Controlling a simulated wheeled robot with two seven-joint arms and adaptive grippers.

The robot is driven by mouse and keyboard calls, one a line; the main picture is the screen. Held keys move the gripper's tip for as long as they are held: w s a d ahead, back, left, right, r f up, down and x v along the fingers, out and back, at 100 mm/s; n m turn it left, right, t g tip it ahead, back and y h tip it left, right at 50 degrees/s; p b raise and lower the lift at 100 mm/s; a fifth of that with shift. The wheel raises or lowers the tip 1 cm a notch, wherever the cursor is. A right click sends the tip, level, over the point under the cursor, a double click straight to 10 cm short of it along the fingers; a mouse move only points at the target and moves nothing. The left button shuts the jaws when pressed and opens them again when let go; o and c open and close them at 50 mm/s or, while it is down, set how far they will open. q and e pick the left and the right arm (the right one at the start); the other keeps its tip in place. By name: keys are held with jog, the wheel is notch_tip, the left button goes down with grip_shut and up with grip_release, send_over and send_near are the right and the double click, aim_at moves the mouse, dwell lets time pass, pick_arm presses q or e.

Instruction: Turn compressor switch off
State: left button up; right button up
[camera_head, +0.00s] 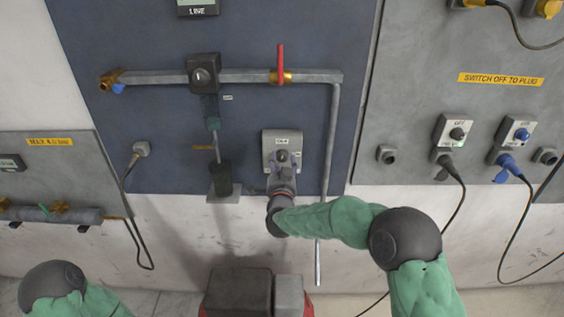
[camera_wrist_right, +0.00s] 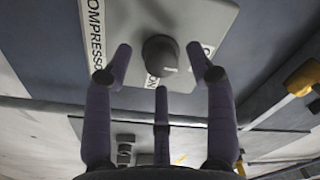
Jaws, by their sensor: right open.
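The compressor switch (camera_head: 283,143) is a grey plate with a dark round knob on the blue wall panel. In the right wrist view the knob (camera_wrist_right: 160,55) carries a short white mark, and a white label on the plate reads COMPRESSOR. "ON" shows just below the knob; another label at its right is partly hidden by a finger. My right gripper (camera_head: 281,172) is right in front of the switch, partly covering it in the head view. Its fingers are open, spread either side of the knob, with a third finger below. Contact cannot be told. My left gripper is out of view.
A grey pipe with a red-handled valve (camera_head: 281,64) runs above the switch and down its right side (camera_head: 331,140). A dark cylinder (camera_head: 221,178) stands at its left. A panel with plugged switches (camera_head: 455,131) and hanging cables is at the right.

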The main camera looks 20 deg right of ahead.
jog(key=v, duration=1)
jog(key=shift+s, duration=0.35)
